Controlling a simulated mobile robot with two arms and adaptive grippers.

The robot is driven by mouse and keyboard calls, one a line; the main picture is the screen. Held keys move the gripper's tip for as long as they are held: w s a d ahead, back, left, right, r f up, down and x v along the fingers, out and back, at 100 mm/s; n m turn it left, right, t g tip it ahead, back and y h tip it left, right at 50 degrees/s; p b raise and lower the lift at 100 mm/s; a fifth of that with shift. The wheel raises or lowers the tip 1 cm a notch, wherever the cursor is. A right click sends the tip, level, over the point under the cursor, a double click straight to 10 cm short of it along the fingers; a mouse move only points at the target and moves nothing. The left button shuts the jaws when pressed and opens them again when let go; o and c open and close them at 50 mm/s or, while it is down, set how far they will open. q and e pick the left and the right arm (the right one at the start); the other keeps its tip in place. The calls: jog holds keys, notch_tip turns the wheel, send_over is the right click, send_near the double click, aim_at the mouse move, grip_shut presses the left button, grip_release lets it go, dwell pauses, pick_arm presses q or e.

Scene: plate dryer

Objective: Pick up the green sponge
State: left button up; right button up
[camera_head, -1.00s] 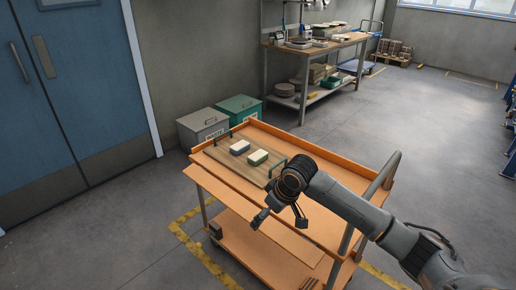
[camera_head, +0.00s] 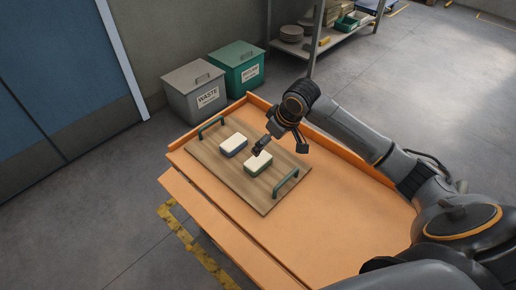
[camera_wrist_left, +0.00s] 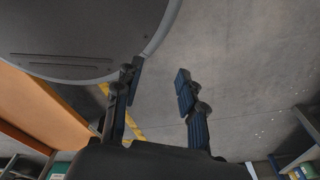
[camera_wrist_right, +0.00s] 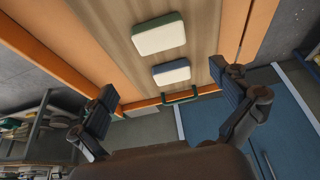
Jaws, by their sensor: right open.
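The green sponge (camera_head: 258,163), pale on top with a green lower layer, lies flat on a wooden tray (camera_head: 225,178). In the right wrist view the green sponge (camera_wrist_right: 158,36) is at the top centre. A similar blue-edged sponge (camera_head: 233,145) lies beside it, also seen in the right wrist view (camera_wrist_right: 171,72). My right gripper (camera_head: 282,149) is open and empty, above the tray close to the green sponge; its fingers (camera_wrist_right: 172,102) are spread wide. My left gripper (camera_wrist_left: 159,86) is open and empty, seen only in the left wrist view, over the floor.
The tray has green handles (camera_head: 286,184) and rests on an orange cart (camera_head: 325,215) with raised edges. A grey waste bin (camera_head: 195,95) and a green bin (camera_head: 238,68) stand behind the cart. A metal shelf (camera_head: 320,45) stands further back. The cart top right of the tray is clear.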

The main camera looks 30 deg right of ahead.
send_near(258, 160)
jog(key=f, duration=0.2)
jog(key=shift+w+a+f, duration=0.25)
jog(key=shift+w+f, duration=0.6)
jog(key=shift+f, duration=0.1)
jog(key=shift+x, duration=0.85)
jog(key=x, duration=0.3)
jog(key=shift+f+p, duration=0.25)
jog(key=shift+p, duration=0.1)
jog(key=shift+w+f, duration=0.2)
jog(key=shift+f, duration=0.1)
pick_arm(q)
jog(key=shift+s+a+r, duration=0.15)
jog(key=shift+s+a, duration=0.15)
jog(key=shift+s, duration=0.25)
jog(key=shift+s+a+r, duration=0.15)
jog(key=shift+s+a, duration=0.1)
jog(key=shift+s, duration=0.3)
pick_arm(e)
jog(key=c, duration=0.7)
